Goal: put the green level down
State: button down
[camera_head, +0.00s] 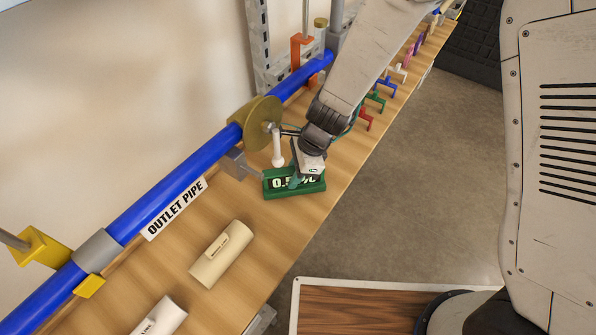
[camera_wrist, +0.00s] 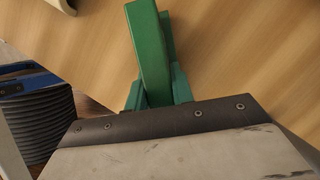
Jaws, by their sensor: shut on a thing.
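The green level (camera_head: 312,187) is a small green block with a dark display showing white digits, partly covered by my gripper. It is at the wooden bench top, below the brass disc; I cannot tell whether it touches the wood. My gripper (camera_head: 297,181) is shut on the level from above. In the wrist view the level (camera_wrist: 150,55) is a green bar with a wider green part, between my green fingertips (camera_wrist: 152,95). The wooden bench top (camera_head: 262,222) spreads beneath it.
A blue outlet pipe (camera_head: 180,180) with a brass disc (camera_head: 262,118) runs along the bench's left side. A beige cylinder (camera_head: 222,253) and a white cylinder (camera_head: 160,318) lie nearer. Several coloured brackets (camera_head: 376,100) line the far right edge. Bare wood lies between level and beige cylinder.

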jog(key=c, duration=1.2)
grip_release()
jog(key=shift+f, duration=0.15)
jog(key=v, duration=0.6)
jog(key=shift+w+d+f, duration=0.15)
jog(key=shift+d+f, duration=0.05)
jog(key=shift+d, duration=0.2)
jog(key=w+d, duration=0.3)
jog(key=d, duration=0.8)
jog(key=s+d+r+n, duration=0.3)
jog(key=r+n, duration=0.1)
jog(key=r, duration=0.6)
jog(key=s+d+r+n+t+h, duration=0.2)
jog(key=s+d+r+n+h, duration=0.2)
jog(key=s+d+r+n, duration=0.7)
jog(key=s+d+r, duration=0.3)
jog(key=s, duration=0.4)
jog(key=shift+r, duration=0.3)
